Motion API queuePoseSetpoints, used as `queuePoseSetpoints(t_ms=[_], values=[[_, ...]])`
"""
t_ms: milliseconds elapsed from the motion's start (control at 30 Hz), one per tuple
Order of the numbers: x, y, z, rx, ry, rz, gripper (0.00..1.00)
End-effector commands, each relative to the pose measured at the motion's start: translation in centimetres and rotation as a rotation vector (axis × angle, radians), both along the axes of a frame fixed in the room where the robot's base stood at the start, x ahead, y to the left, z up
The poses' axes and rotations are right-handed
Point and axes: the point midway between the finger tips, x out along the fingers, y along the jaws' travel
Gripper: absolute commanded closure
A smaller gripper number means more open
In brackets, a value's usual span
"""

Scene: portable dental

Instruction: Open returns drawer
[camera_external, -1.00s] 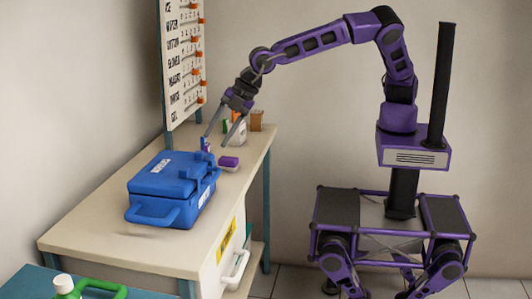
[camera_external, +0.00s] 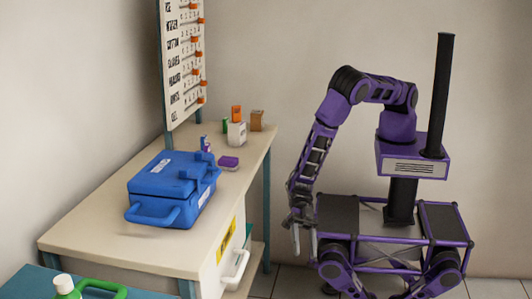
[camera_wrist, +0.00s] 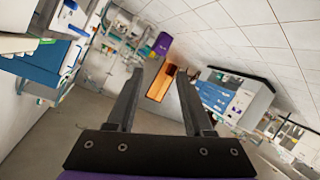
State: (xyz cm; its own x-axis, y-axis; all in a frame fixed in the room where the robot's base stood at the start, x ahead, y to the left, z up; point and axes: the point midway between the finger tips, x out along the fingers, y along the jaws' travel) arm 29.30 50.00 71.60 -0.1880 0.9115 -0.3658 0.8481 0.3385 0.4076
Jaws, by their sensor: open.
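Under the table's right side in the external view is a white drawer front (camera_external: 212,272) with a white bar handle (camera_external: 237,268) and a yellow label (camera_external: 227,235) above it. The label's writing is too small to read, and the drawer looks closed. My gripper (camera_external: 303,245) hangs low to the right of the table, pointing down, clear of the handle by a gap. In the wrist view my gripper (camera_wrist: 160,85) has its two dark fingers spread apart with nothing between them. I cannot pick out the drawer surely in the wrist view.
A blue case (camera_external: 172,188) with a handle sits on the tabletop (camera_external: 100,230). A label board (camera_external: 184,65) rises at the back. A green-handled item (camera_external: 100,287) is at front left. Floor shows right of the table.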

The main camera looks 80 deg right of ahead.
Motion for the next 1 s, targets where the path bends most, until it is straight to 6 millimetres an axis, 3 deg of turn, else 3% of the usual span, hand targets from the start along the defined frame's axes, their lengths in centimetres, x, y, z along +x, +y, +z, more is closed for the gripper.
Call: queuePoseSetpoints(t_ms=[233,400,600,767,1000], values=[[3.1,-3.4,-3.3,0.178,-0.387,-0.327,0.48],[5.1,-8.0,-5.3,0.099,-0.707,-0.530,0.48],[5.9,-11.9,-6.5,-0.036,-0.936,-0.637,0.48],[6.5,-12.2,-6.7,-0.066,-0.981,-0.653,0.48],[9.2,-9.4,-7.2,-0.063,-0.981,-0.655,0.48]])
